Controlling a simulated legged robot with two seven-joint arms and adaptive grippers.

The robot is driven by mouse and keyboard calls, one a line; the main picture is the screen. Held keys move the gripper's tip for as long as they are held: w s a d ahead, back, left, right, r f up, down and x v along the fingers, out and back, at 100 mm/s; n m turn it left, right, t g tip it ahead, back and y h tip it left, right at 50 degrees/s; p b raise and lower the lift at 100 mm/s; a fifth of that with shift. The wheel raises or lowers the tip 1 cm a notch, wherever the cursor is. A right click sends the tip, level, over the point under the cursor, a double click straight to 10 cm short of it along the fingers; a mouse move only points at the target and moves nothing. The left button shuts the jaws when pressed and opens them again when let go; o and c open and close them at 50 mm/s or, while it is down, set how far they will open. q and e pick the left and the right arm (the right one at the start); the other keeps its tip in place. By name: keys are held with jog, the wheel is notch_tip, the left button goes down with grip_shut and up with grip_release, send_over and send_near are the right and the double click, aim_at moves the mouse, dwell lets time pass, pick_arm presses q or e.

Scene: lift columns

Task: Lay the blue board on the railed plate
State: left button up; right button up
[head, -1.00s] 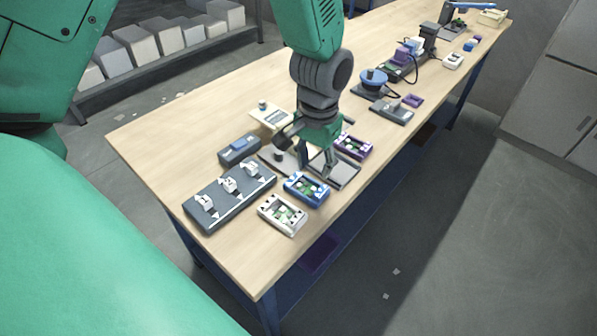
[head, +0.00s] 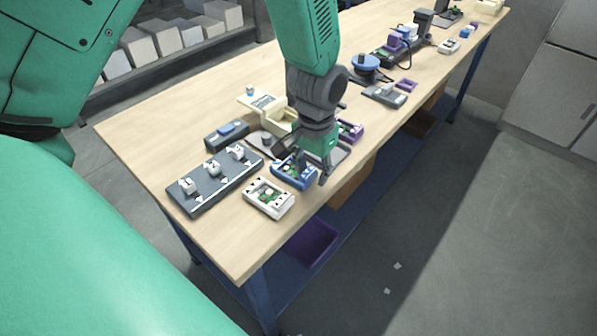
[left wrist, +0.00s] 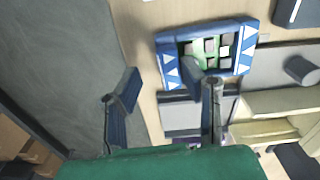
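The blue board (head: 293,172), a blue frame with white triangles and a green inside with pale blocks, lies on the table. It also shows in the left wrist view (left wrist: 170,72). My left gripper (head: 311,173) is open, low over the board's right side. In the left wrist view my left gripper (left wrist: 162,74) has its fingers wide apart; one tip overlaps the board's near edge and the other is over the table's edge side. Contact cannot be told. A flat grey plate with dark raised strips (head: 337,157), apparently the railed plate, lies behind, partly hidden by my gripper. My right gripper is not in view.
A white board (head: 269,199) lies in front of the blue one, a purple one (head: 350,131) behind. The table's front edge is close on the right.

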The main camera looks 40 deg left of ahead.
pick_arm(q)
jog(key=shift+d, duration=0.4)
grip_shut()
jog(key=shift+a, duration=0.3)
jog(key=shift+s+a, duration=0.15)
jog(key=shift+a, duration=0.7)
jog(key=shift+a+r+p, duration=0.15)
jog(key=shift+a+p, duration=0.05)
jog(key=shift+p, duration=0.15)
jog(key=shift+r, duration=0.3)
jog(key=shift+d+r+p, duration=0.6)
jog(key=shift+r+p, duration=0.25)
jog(key=shift+p, duration=0.15)
jog(key=shift+r+p, duration=0.5)
jog(key=shift+r, duration=0.05)
jog(key=shift+a+r+p, duration=0.3)
jog(key=shift+r+p, duration=0.6)
jog(key=shift+p, duration=0.05)
jog(key=shift+r, duration=0.15)
jog(key=shift+d, duration=0.2)
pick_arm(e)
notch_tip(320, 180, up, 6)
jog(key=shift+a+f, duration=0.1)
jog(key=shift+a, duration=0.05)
